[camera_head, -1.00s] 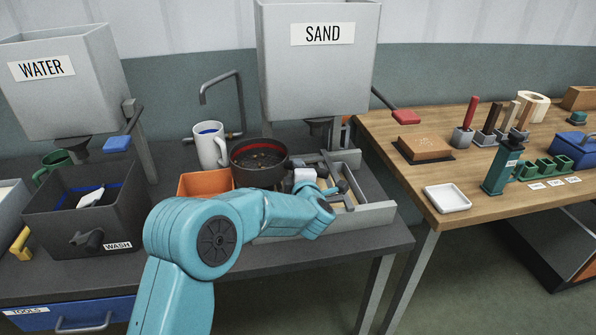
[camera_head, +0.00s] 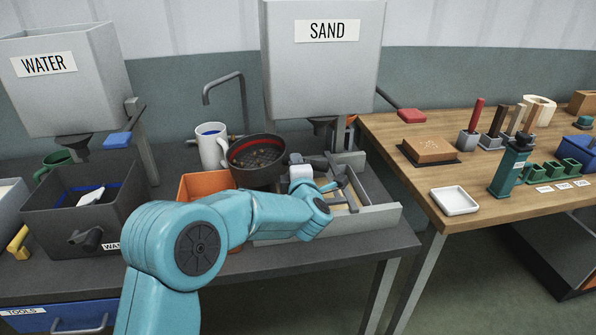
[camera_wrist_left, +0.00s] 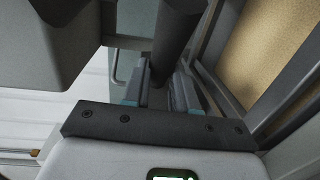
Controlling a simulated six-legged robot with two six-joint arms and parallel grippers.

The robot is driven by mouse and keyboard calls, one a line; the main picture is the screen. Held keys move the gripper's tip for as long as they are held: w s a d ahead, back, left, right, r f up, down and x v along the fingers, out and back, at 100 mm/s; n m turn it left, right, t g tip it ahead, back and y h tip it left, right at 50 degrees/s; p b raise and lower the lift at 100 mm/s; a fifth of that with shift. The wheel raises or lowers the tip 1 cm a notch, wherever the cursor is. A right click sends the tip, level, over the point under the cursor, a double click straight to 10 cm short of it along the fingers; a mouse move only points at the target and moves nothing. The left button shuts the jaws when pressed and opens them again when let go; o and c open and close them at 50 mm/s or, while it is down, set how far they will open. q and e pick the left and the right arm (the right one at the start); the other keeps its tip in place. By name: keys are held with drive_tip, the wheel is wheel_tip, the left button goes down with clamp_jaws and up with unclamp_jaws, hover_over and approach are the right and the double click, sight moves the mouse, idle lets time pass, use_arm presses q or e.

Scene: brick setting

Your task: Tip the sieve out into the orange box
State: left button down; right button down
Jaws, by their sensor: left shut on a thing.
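The sieve (camera_head: 258,157) is a dark round pan with a red band inside and dark lumps in it. It is tilted, raised just behind and right of the orange box (camera_head: 207,185). My left gripper (camera_head: 325,165) is shut on the sieve's handle, to the right of the pan. In the left wrist view a dark handle (camera_wrist_left: 176,35) runs between the fingers (camera_wrist_left: 160,92). My arm hides the front and lower part of the orange box. The inside of the box is mostly hidden. My right gripper is not in view.
A white mug (camera_head: 210,147) stands close behind the orange box. The SAND hopper (camera_head: 322,70) hangs over the back, with a grey sand tray (camera_head: 385,214) below. The WASH bin (camera_head: 75,215) stands at left. A wooden table (camera_head: 420,190) is at right.

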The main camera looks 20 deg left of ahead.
use_arm(q)
drive_tip(key=s+a+r+n+t+y+b, duration=0.1)
drive_tip(key=s+a+r+n+t+b, duration=0.1)
drive_tip(key=b, duration=0.6)
drive_tip(key=shift+s+a+r+n+y+b, duration=0.3)
drive_tip(key=shift+s+a+r+n, duration=0.5)
drive_tip(key=shift+s+r+n, duration=0.75)
idle(0.8)
drive_tip(key=s+a+r+n+y+b, duration=0.2)
drive_tip(key=s+a+n+y+b, duration=0.2)
drive_tip(key=s+n+b, duration=0.4)
drive_tip(key=shift+s+a+n+y+b, duration=0.25)
drive_tip(key=shift+n+y+b, duration=0.35)
drive_tip(key=shift+n, duration=0.85)
idle(2.5)
